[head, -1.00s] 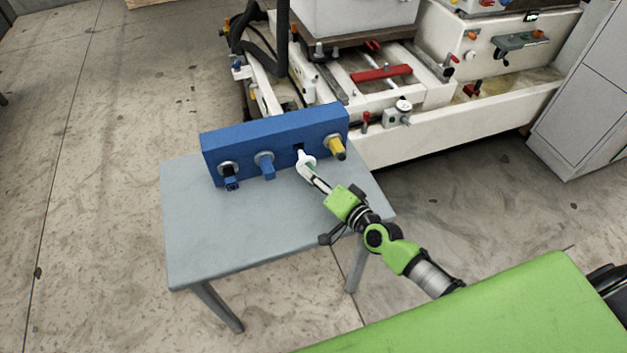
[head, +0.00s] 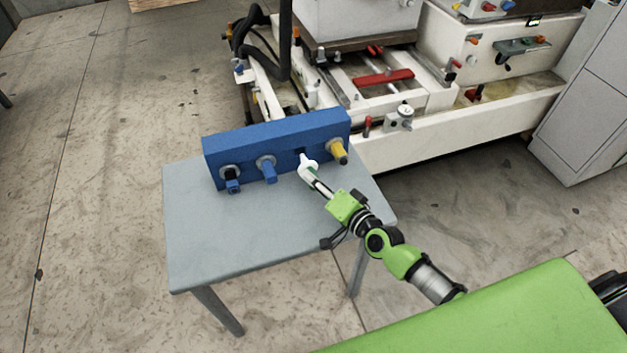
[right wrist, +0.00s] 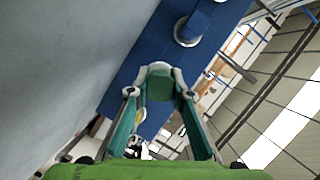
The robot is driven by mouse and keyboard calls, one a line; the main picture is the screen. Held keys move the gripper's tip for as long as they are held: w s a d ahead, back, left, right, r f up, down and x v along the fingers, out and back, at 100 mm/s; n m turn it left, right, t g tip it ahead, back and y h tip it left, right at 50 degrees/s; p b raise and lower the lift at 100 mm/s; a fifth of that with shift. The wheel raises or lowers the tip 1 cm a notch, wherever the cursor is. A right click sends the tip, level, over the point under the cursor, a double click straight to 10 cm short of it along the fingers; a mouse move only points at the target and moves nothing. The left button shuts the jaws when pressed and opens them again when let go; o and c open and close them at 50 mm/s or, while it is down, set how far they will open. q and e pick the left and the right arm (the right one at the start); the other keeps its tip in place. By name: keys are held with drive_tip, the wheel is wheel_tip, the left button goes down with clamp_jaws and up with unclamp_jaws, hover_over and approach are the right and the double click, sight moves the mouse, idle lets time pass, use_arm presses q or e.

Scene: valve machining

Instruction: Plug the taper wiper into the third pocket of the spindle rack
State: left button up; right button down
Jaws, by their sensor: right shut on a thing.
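The spindle rack (head: 280,134) is a long blue block on a grey table, with a row of pockets in its front face. The taper wiper (head: 308,164) is white with a narrow tip and a wider collar. My right gripper (head: 313,176) is shut on it and holds its narrow end at the dark third pocket from the left. I cannot tell how far the tip is in. My left gripper is not in view.
The pockets on either side hold a blue plug (head: 267,170) and a yellow plug (head: 338,151). A blue-and-black plug (head: 231,179) sits at the far left. The table (head: 215,235) is clear in front. A white machine (head: 450,125) stands behind.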

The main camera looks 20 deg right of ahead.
sight(307, 166)
drive_tip(key=shift+w+b, duration=0.9)
drive_tip(key=shift+w, duration=1.95)
drive_tip(key=c, duration=1.7)
unclamp_jaws()
drive_tip(key=shift+a, duration=0.1)
drive_tip(key=shift+s, duration=0.1)
drive_tip(key=shift+s+p, duration=0.45)
drive_tip(key=shift+s, duration=0.55)
drive_tip(key=shift+s+p, duration=0.55)
drive_tip(key=shift+s, duration=1.4)
